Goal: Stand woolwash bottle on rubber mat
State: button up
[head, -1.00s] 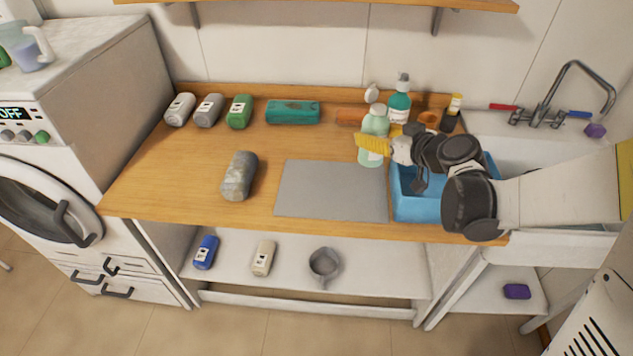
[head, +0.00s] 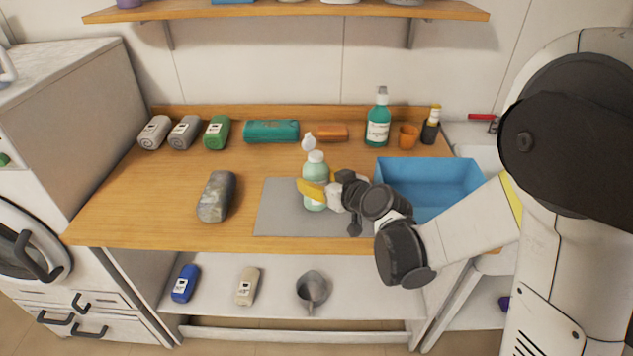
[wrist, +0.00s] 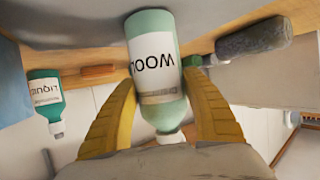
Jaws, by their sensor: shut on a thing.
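The pale green woolwash bottle (head: 315,172) has a white cap and is upright in the head view. My gripper (head: 322,189) is shut on its body, with yellow fingers on either side. The bottle is over the grey rubber mat (head: 275,222); I cannot tell whether its base touches the mat. In the wrist view the bottle (wrist: 156,58) appears upside down between both fingers, its label partly readable. My gripper and wrist hide part of the mat's right side.
A blue crate (head: 430,172) stands right of the mat. A grey mottled roll (head: 216,197) lies to the left. Along the back are several bottles, a teal pack (head: 271,131), an orange block (head: 332,133), a teal liquid bottle (head: 377,122) and an orange cup (head: 408,136). The mat's left part is clear.

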jog(key=shift+f, duration=0.15)
jog(key=o, duration=1.2)
jog(key=shift+r, duration=0.3)
jog(key=s+d+r+m+g+h+p, duration=0.1)
jog(key=s+d+r+m+h, duration=0.1)
jog(key=s+d, duration=0.4)
jog(key=s+d+r+m+g+h+p, duration=0.1)
jog(key=s+d, duration=0.5)
jog(key=s, duration=0.6)
jog(key=s+d+r+m+g+h+p, duration=0.1)
jog(key=s+d+r+m+g+h, duration=0.1)
jog(key=s, duration=0.7)
jog(key=d+r+m+h, duration=0.1)
jog(key=d+r+h, duration=0.1)
jog(key=d+r, duration=0.1)
jog(key=shift+d, duration=0.55)
